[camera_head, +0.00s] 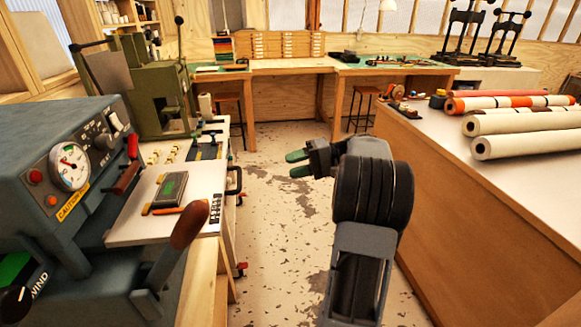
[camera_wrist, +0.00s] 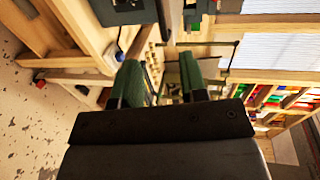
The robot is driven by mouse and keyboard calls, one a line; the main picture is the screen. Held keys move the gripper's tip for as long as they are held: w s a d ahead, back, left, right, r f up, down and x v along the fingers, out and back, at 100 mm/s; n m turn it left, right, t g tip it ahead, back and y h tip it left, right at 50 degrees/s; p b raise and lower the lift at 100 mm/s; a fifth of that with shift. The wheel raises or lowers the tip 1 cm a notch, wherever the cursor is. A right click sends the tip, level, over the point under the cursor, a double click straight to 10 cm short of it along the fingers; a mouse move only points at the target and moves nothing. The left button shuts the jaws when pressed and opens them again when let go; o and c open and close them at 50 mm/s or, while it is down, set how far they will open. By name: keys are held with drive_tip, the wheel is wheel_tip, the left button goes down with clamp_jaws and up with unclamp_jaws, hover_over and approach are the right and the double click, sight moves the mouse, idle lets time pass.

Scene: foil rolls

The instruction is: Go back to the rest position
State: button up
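My gripper (camera_head: 297,164) is in the middle of the head view, held over the floor in the aisle between the left-hand machines and the right-hand bench. Its green-tipped fingers point left and stand apart with nothing between them. In the wrist view the two green fingers (camera_wrist: 160,82) also show a gap, with background visible through it. Several foil rolls (camera_head: 525,144) lie on the right-hand bench, apart from my gripper. White, orange and reddish rolls are among them.
A blue-grey machine with a dial (camera_head: 68,166) stands at the near left, beside a white-topped cart (camera_head: 135,228). A green machine (camera_head: 150,88) stands behind. The wooden-sided bench (camera_head: 470,215) bounds the right. The speckled floor (camera_head: 275,215) between is clear. Stools (camera_head: 362,106) stand at the back.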

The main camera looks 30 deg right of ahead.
idle(0.5)
drive_tip(key=s+a+f+m+g+h+p, duration=0.1)
drive_tip(key=s+a+f+m+g+h, duration=0.15)
drive_tip(key=f+h, duration=0.2)
drive_tip(key=s+a+f+m+g+h, duration=0.2)
drive_tip(key=s+f+h, duration=0.1)
drive_tip(key=f, duration=0.3)
drive_tip(key=s+a+r+n+h+p, duration=0.1)
drive_tip(key=s+a+r+n+h, duration=0.1)
drive_tip(key=a, duration=0.5)
drive_tip(key=s+a+r+n+t+h+p, duration=0.1)
drive_tip(key=s+a+r+n+h+p, duration=0.1)
drive_tip(key=s+a+n+h, duration=0.2)
drive_tip(key=s+a+n, duration=0.2)
drive_tip(key=a+n, duration=0.1)
drive_tip(key=a, duration=0.1)
drive_tip(key=shift+s+h, duration=0.35)
drive_tip(key=shift+n+t, duration=0.25)
